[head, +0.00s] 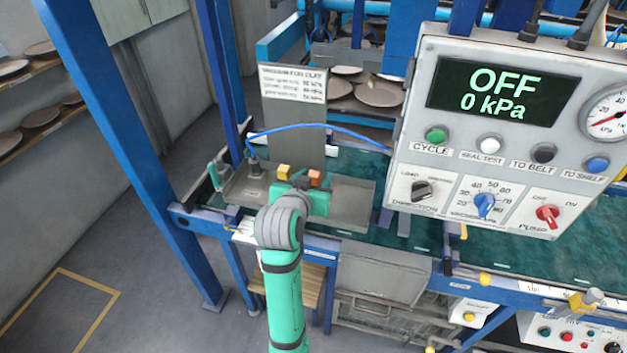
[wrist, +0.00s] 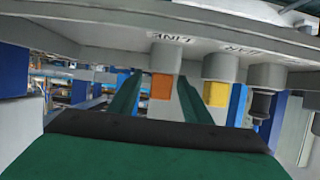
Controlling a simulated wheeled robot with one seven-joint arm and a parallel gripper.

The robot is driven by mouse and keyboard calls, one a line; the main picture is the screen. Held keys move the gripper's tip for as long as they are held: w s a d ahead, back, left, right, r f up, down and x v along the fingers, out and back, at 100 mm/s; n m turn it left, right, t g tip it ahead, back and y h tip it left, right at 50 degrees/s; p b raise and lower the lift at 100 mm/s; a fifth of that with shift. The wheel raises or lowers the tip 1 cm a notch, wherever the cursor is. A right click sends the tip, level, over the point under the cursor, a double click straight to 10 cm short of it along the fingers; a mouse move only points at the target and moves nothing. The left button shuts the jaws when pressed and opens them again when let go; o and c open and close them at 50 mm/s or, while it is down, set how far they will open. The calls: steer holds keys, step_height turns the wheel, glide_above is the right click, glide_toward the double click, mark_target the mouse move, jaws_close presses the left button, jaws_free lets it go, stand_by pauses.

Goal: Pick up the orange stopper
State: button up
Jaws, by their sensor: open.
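The orange stopper (head: 315,175) is at the right of a small pair on the grey tray (head: 347,212) in the head view. In the wrist view, which looks upside down, the orange stopper (wrist: 161,86) is on a grey round post marked LINE. A yellow stopper (head: 284,171) is beside it, on another post in the wrist view (wrist: 217,94). My gripper (head: 303,183) is at the orange stopper. In the wrist view, my open green fingers (wrist: 157,80) show on either side of it. I cannot tell whether they touch it. My arm hides part of the tray.
A grey control panel (head: 497,135) reading OFF, 0 kPa stands at right. A blue hose (head: 335,127) runs from a fitting on the tray toward the panel. A grey sign plate (head: 293,110) stands behind the tray. A blue post (head: 128,150) rises at left.

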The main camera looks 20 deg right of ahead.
steer(key=shift+a, duration=0.1)
steer(key=c, duration=1.1)
steer(key=shift+c, duration=0.2)
steer(key=shift+r, duration=0.15)
